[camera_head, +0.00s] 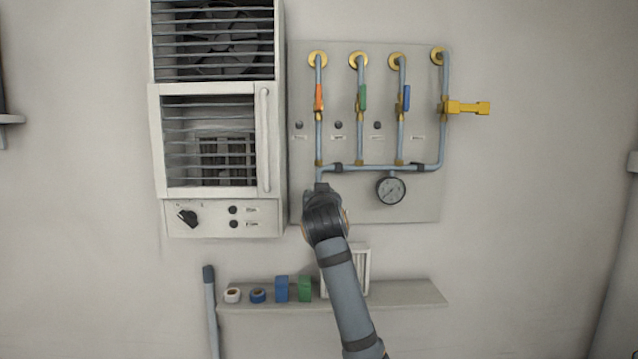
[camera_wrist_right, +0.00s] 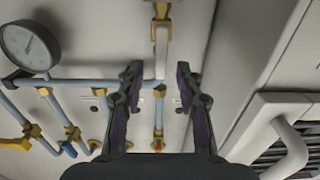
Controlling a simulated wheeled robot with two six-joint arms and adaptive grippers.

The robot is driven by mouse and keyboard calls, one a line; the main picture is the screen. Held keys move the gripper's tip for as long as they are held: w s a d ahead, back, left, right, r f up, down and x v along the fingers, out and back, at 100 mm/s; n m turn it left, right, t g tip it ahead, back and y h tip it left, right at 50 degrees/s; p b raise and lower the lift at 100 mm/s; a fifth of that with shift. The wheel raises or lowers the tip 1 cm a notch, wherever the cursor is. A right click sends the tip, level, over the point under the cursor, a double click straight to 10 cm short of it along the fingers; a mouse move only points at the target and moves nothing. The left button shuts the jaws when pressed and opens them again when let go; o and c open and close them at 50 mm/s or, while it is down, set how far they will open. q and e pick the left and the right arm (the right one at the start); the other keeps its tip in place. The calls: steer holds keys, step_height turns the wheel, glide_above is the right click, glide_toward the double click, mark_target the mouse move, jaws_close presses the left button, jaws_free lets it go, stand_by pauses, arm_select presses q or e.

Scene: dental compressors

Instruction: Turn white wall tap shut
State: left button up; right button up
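The white tap handle (camera_wrist_right: 161,52) shows in the right wrist view, lying in line with a vertical pipe that has brass fittings. In the head view the tap is hidden behind my right gripper (camera_head: 320,190), which is at the lower end of the left pipe. In the wrist view my right gripper (camera_wrist_right: 158,80) is open, with one dark finger on either side of the pipe line. The handle appears centred in the gap, near the fingertips. I see no contact, and the depth between them is unclear. My left gripper is out of view.
Orange (camera_head: 319,97), green (camera_head: 362,97) and blue (camera_head: 406,97) handles lie along their pipes. A yellow handle (camera_head: 468,107) sticks out sideways. A pressure gauge (camera_head: 390,190) hangs right of my gripper. A louvred cabinet (camera_head: 158,130) stands left; a shelf (camera_head: 400,294) with small items is below.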

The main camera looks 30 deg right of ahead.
steer(key=p+x, duration=0.1)
steer(key=x, duration=0.3)
steer(key=shift+r+p, duration=0.1)
steer(key=shift+p, duration=0.25)
steer(key=shift+w, duration=0.2)
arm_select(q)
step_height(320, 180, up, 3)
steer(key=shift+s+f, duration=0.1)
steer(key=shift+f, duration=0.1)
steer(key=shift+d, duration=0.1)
arm_select(e)
jaws_close()
